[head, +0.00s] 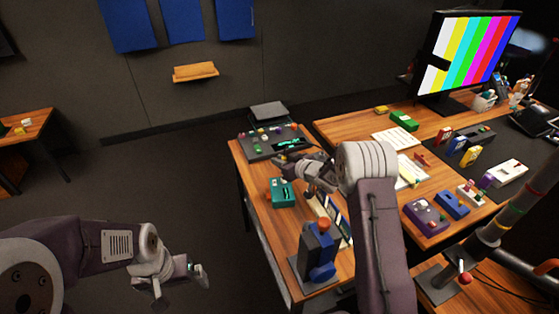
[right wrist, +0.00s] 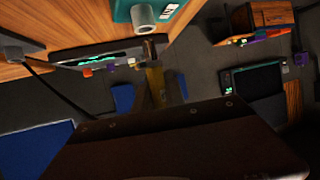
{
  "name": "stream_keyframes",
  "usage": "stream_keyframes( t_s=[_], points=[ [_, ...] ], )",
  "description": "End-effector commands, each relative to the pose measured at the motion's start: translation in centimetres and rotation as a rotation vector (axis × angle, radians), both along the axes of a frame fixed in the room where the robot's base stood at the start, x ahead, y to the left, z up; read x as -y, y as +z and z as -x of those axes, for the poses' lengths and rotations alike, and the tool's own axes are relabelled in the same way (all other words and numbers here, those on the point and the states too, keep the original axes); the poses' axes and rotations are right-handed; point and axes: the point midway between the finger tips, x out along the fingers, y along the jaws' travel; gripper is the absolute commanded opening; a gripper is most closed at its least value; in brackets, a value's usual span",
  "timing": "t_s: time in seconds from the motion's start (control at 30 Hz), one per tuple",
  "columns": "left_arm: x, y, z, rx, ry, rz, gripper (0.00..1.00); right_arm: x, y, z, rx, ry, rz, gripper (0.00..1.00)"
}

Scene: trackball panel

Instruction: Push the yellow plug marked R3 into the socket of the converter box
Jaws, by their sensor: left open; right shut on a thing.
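A teal box (head: 282,193), which I take for the converter box, stands on the near desk. In the right wrist view the teal box (right wrist: 172,14) is at the top edge, with a round grey socket (right wrist: 143,14) on it. My right gripper (head: 312,180) is just right of the box and is shut on a yellow plug (right wrist: 155,86). In the right wrist view the plug's dark end appears close below the socket, seemingly apart from it. The R3 mark cannot be read. My left gripper (head: 194,272) is open, off the desk at the lower left.
A dark panel (head: 262,148) with a green display lies behind the box. A blue joystick (head: 320,250) stands in front. A purple box (head: 425,217) and a blue box (head: 452,205) stand on the right. A monitor (head: 468,55) shows colour bars.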

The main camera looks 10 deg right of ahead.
Motion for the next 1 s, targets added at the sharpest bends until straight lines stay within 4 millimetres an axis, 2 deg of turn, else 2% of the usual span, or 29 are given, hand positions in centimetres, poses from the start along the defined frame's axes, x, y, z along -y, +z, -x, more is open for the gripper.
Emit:
stream_keyframes(
  t_s=[1.0],
  points=[
    [0.0,0.61,0.0,0.0,0.0,0.0,1.0,0.01,0.09,0.01,0.0,0.0,0.001,0.0]
  ],
)
